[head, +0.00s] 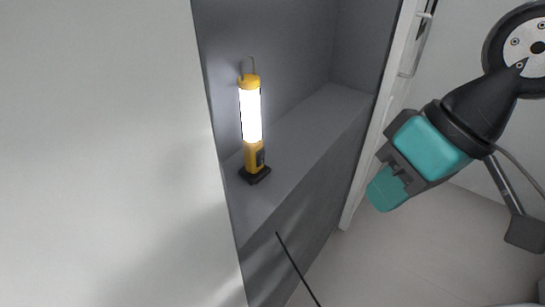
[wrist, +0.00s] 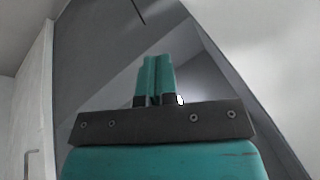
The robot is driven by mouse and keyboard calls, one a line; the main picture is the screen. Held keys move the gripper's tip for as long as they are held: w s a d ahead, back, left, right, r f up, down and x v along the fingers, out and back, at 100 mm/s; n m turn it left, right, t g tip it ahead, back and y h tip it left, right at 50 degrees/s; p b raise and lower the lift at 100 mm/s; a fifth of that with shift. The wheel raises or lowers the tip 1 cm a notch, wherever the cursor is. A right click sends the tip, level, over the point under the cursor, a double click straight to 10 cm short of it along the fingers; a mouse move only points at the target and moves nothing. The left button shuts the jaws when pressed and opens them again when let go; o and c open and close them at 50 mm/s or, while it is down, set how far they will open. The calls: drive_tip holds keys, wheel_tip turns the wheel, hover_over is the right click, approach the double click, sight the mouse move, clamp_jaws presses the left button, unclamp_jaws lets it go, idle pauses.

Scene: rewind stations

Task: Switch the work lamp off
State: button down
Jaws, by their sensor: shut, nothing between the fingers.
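The work lamp (head: 251,112) stands upright on a grey shelf (head: 318,118) in a recess in the head view. It has a yellow body, a bright white lit tube, a hook on top and a black base. A dark patch, perhaps its switch, shows on the lower body. My gripper (head: 377,198) is to the right of the lamp and apart from it, outside the recess. In the wrist view the teal fingers (wrist: 158,78) are together and empty. A small bright spot beside them may be the lamp, mostly hidden behind the gripper.
A white wall or panel (head: 100,150) fills the left of the head view, up to the recess edge. A white door frame with a handle (head: 417,45) stands right of the recess. A thin dark rod (head: 297,268) sticks out below the shelf. Open floor (head: 440,260) lies at lower right.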

sight(263, 159)
drive_tip(key=w+a+f+m+t+y+b, duration=0.1)
drive_tip(key=w+f+m+t+b, duration=0.1)
drive_tip(key=w+m, duration=0.4)
drive_tip(key=w+a+f+m+t+y+b, duration=0.1)
drive_tip(key=w+a+f+m+t+b, duration=0.1)
drive_tip(key=w+m, duration=0.5)
wheel_tip(263, 159, down, 3)
drive_tip(key=shift+a+f+m+t+y+b, duration=0.1)
drive_tip(key=shift+a+m+t+y+b, duration=0.25)
drive_tip(key=shift+t+b, duration=0.5)
drive_tip(key=shift+w+p, duration=0.15)
drive_tip(key=shift+p, duration=0.25)
drive_tip(key=p+x, duration=0.8)
drive_tip(key=x, duration=0.1)
drive_tip(key=shift+w+a, duration=0.15)
drive_tip(key=shift+a, duration=0.05)
drive_tip(key=shift+w+a+p, duration=0.8)
drive_tip(key=shift+w+a, duration=0.6)
drive_tip(key=shift+a, duration=0.2)
